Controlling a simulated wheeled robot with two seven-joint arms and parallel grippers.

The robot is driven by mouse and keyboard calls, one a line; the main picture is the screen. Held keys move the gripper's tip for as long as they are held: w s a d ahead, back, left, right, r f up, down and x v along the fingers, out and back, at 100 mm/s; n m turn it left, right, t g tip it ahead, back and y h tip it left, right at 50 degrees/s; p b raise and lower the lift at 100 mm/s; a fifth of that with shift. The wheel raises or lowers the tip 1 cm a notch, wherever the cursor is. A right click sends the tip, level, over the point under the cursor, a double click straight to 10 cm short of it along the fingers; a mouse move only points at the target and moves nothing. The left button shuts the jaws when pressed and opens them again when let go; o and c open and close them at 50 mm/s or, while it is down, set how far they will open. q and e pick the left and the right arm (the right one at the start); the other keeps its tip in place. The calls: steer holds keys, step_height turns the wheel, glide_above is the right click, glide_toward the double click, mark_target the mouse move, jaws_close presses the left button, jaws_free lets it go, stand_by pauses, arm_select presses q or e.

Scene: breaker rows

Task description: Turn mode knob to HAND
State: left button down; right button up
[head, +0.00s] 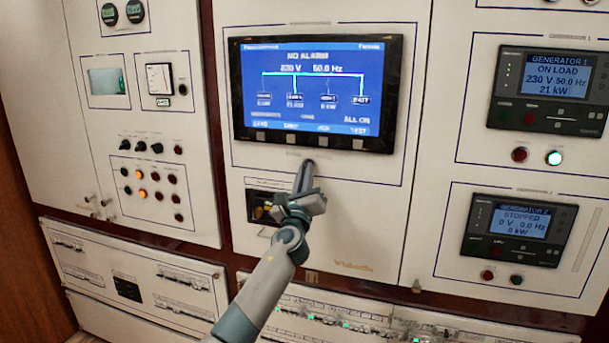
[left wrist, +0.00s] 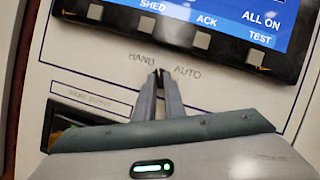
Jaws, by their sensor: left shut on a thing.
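The mode knob (head: 309,161) is a small dark knob on the white panel just below the large blue screen. In the left wrist view the knob (left wrist: 159,71) sits just under the printed words HAND, on its left, and AUTO, on its right. My left gripper (head: 305,172) reaches up to the knob. Its fingertips, also in the left wrist view (left wrist: 160,82), are closed together on the knob. The fingers hide most of it, so I cannot tell which word it points to. My right gripper is not in view.
The blue screen (head: 317,88) has a row of grey buttons just above the knob. A dark recessed opening (head: 258,208) lies left of my gripper. Generator panels (head: 548,90) stand at the right. Small knobs and lamps (head: 150,185) fill the left panel.

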arm_select(q)
steer(key=shift+d+n+y, duration=0.1)
steer(key=shift+n+y, duration=0.5)
steer(key=shift+n, duration=0.9)
steer(key=c, duration=1.8)
jaws_free()
steer(key=shift+c, duration=0.2)
steer(key=shift+s, duration=0.2)
steer(key=b+v, duration=0.2)
steer(key=v, duration=1.5)
steer(key=shift+b, duration=0.4)
steer(key=shift+s+r, duration=0.1)
